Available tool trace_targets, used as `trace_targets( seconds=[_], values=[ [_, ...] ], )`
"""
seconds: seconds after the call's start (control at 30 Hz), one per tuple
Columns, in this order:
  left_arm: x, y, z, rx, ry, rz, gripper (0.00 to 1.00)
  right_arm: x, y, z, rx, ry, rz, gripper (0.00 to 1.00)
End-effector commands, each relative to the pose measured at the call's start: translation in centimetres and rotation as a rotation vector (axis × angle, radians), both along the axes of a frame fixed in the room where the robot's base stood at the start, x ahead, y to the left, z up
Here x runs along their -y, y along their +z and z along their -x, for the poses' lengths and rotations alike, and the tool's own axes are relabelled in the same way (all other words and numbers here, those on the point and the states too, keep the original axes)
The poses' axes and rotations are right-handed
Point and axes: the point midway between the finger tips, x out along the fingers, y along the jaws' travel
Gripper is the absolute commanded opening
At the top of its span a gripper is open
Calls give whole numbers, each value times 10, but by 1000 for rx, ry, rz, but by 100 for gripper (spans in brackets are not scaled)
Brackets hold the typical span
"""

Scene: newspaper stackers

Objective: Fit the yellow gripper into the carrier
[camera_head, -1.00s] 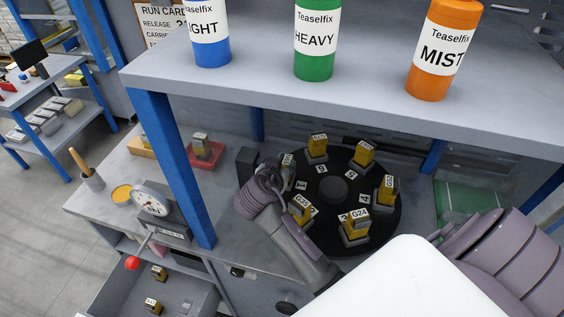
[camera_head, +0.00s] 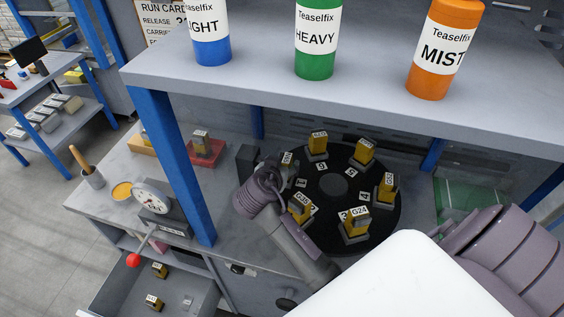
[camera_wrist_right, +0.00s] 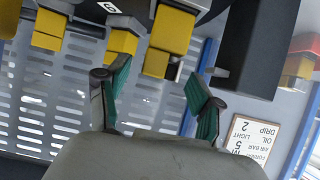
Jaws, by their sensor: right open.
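The carrier is a black round turntable (camera_head: 334,216) on the bench, with several yellow grippers standing around its rim, among them ones tagged G35 (camera_head: 299,208) and G24 (camera_head: 356,222). Another yellow gripper (camera_head: 287,161) at the carrier's left is partly hidden by my right arm. My right gripper (camera_head: 268,170) is at the carrier's left edge, its fingers mostly hidden behind my wrist. In the right wrist view my right gripper (camera_wrist_right: 158,76) is open, its green-padded fingers apart on either side of a yellow block (camera_wrist_right: 155,62); contact cannot be told. My left gripper is not in view.
A shelf (camera_head: 360,88) with blue, green and orange bottles overhangs the bench. A blue post (camera_head: 180,165) stands left of my arm. A black box (camera_head: 246,160), a red tray (camera_head: 204,152) and a dial gauge (camera_head: 152,199) are nearby. An open drawer (camera_head: 125,290) holds yellow pieces.

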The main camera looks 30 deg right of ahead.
Motion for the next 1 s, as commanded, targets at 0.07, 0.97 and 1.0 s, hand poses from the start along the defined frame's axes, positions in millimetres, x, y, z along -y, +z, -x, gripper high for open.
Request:
trace_targets(
  seconds=[0.07, 0.97, 1.0],
  values=[
    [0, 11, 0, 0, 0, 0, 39, -10, 10, 8, -3, 1, -4, 66],
    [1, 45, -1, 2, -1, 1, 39, -76, 54, 64, 0, -1, -1, 66],
    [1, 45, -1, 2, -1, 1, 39, -76, 54, 64, 0, 0, -1, 66]
  ],
)
